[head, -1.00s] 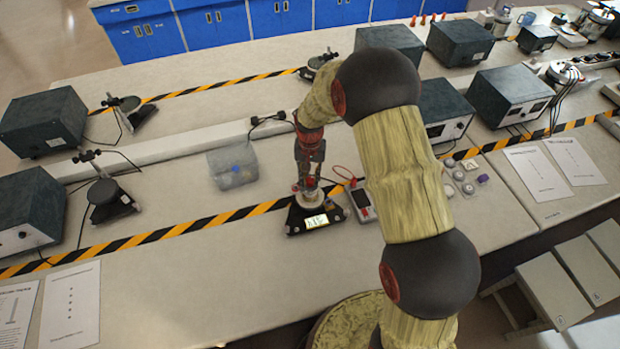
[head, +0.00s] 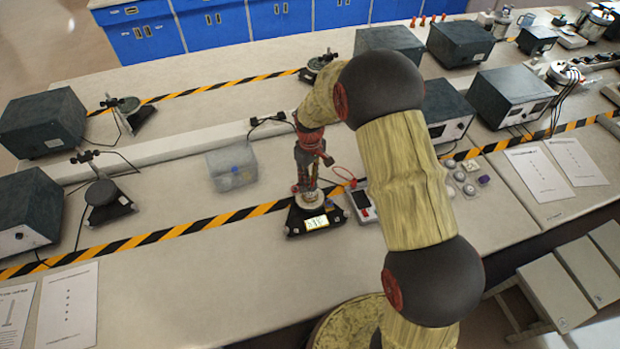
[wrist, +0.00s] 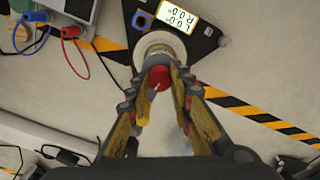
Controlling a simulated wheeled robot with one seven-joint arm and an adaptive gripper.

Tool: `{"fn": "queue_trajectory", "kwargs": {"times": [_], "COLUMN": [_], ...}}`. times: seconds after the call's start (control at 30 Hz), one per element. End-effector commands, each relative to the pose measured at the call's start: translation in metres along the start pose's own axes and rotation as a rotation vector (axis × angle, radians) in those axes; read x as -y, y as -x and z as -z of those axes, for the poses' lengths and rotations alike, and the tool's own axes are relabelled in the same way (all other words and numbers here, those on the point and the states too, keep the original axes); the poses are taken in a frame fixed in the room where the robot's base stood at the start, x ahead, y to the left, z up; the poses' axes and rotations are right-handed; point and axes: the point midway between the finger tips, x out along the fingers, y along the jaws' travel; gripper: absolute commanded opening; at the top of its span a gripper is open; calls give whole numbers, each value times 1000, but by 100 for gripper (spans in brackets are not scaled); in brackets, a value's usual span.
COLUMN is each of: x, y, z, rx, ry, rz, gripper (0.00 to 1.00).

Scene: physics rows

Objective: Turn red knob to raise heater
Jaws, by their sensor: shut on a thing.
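The red knob (wrist: 159,76) sits on a pale round disc (wrist: 163,48) in the wrist view, with a white mark on its top. My gripper (wrist: 172,84) is shut on the knob, one finger on each side. In the head view my gripper (head: 304,190) points down over the same device, and its fingers mostly hide the knob. The device has a black triangular base (head: 295,224) with a lit display (head: 316,222). In the wrist view the display (wrist: 179,15) appears to show L and R angles of 0.0°. I cannot identify a heater.
A clear box (head: 233,168) with a blue spot lies to the left. Dark instrument boxes (head: 42,125) stand left and right.

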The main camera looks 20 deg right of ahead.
Motion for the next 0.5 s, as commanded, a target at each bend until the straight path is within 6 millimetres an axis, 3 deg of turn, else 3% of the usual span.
{"fn": "queue_trajectory", "kwargs": {"times": [0.5], "x": [-1], "y": [1], "z": [1], "rx": [-3], "ry": [126], "rz": [-2], "gripper": [0]}}
